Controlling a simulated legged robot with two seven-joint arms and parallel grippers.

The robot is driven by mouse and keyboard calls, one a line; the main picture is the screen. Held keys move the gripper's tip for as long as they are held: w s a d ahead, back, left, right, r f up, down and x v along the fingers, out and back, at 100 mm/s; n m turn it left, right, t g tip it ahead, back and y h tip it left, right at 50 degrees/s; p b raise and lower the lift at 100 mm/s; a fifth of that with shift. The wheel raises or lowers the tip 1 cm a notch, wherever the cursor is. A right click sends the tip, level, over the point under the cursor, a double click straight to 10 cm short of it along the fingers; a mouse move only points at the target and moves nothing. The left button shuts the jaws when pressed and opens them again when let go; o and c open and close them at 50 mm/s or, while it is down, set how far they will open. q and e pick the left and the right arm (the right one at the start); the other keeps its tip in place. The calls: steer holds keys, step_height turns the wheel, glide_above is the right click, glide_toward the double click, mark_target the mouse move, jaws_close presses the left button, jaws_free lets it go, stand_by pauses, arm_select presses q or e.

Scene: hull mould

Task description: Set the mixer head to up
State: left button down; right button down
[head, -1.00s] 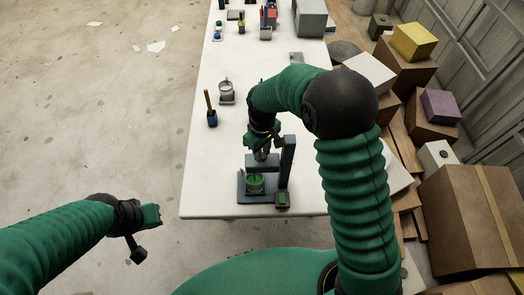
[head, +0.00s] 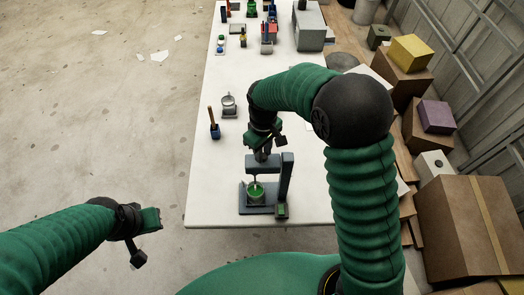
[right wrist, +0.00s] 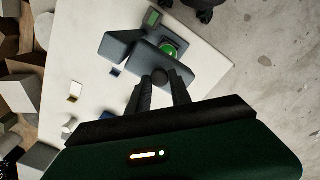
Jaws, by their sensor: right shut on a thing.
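The mixer (head: 287,180) is a dark blue-grey stand at the near end of the white table, with an upright post on its right. Its mixer head (head: 264,163) is a horizontal arm about level with the post's top. A shaft hangs from it towards a pot with green contents (head: 257,192) on the base. My right gripper (head: 263,154) is above the head; in the right wrist view its fingers are shut on a dark round knob (right wrist: 159,77) on the head. My left gripper (head: 150,222) hangs left of the table, away from the mixer; its jaws are unclear.
A blue holder with a brown-handled tool (head: 214,130) and a metal cup on a stand (head: 229,108) stand farther up the white table (head: 208,185). Several small items and a grey box (head: 310,35) are at the far end. Cardboard boxes (head: 465,225) crowd the right side.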

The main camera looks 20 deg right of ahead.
steer(key=c, duration=1.5)
jaws_free()
steer(key=shift+r, duration=0.1)
steer(key=shift+c, duration=0.2)
steer(key=o, duration=0.4)
steer(key=shift+s+d, duration=0.1)
steer(key=shift+s, duration=0.1)
arm_select(q)
steer(key=shift+s+r, duration=0.1)
steer(key=shift+s, duration=0.2)
steer(key=shift+d, duration=0.1)
arm_select(e)
steer(key=shift+w, duration=0.1)
steer(key=shift+w+r, duration=0.1)
steer(key=shift+r, duration=0.1)
arm_select(q)
steer(key=shift+b+x, duration=1.2)
steer(key=shift+x, duration=0.05)
arm_select(e)
step_height(320, 180, up, 16)
steer(key=shift+r, duration=0.2)
arm_select(q)
steer(key=shift+s, duration=0.25)
